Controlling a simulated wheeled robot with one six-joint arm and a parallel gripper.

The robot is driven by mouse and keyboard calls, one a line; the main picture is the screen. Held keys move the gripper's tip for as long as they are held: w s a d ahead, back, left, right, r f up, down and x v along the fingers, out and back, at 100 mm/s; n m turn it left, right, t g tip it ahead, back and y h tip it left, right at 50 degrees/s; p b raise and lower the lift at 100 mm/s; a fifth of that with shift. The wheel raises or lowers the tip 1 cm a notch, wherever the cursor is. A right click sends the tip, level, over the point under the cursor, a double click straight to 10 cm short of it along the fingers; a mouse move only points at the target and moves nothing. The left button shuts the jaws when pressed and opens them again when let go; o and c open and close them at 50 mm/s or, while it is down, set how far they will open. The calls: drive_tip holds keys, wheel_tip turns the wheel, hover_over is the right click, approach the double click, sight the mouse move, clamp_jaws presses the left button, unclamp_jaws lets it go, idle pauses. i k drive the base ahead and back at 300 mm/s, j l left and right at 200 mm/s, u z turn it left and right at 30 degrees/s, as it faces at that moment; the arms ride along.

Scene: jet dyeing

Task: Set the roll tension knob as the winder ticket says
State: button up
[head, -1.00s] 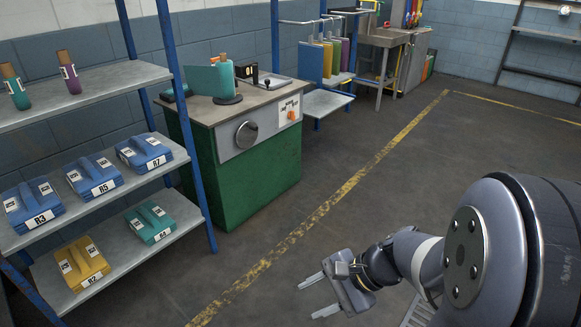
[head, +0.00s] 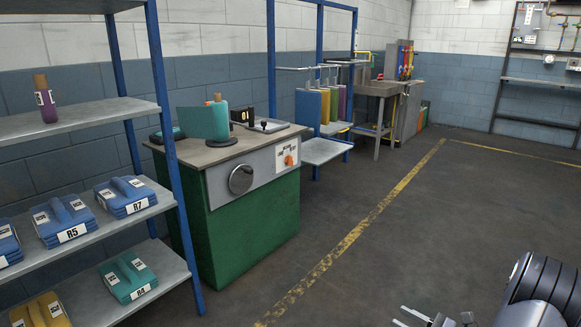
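A green cabinet (head: 250,232) with a grey front panel stands left of centre. The panel carries a large round grey dial (head: 241,179) and, to its right, a small orange knob (head: 289,160) on a white label plate. I cannot tell which one is the roll tension knob, and the lettering is too small to read. No ticket can be made out for sure. My gripper (head: 403,316) is at the bottom edge, partly cut off, well in front and to the right of the cabinet. Its fingers look apart and empty.
A blue-post shelf rack (head: 85,237) with labelled blue, teal and yellow packs stands at left. A teal roll-like object (head: 205,122) and a black device (head: 241,115) sit on the cabinet top. The floor right of the yellow line (head: 345,243) is clear.

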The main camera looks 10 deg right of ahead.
sight(289, 159)
drive_tip(key=i, duration=1.15)
drive_tip(key=i+l, duration=0.1)
drive_tip(key=i, duration=1)
drive_tip(key=i+u, duration=0.1)
drive_tip(key=i, duration=1.05)
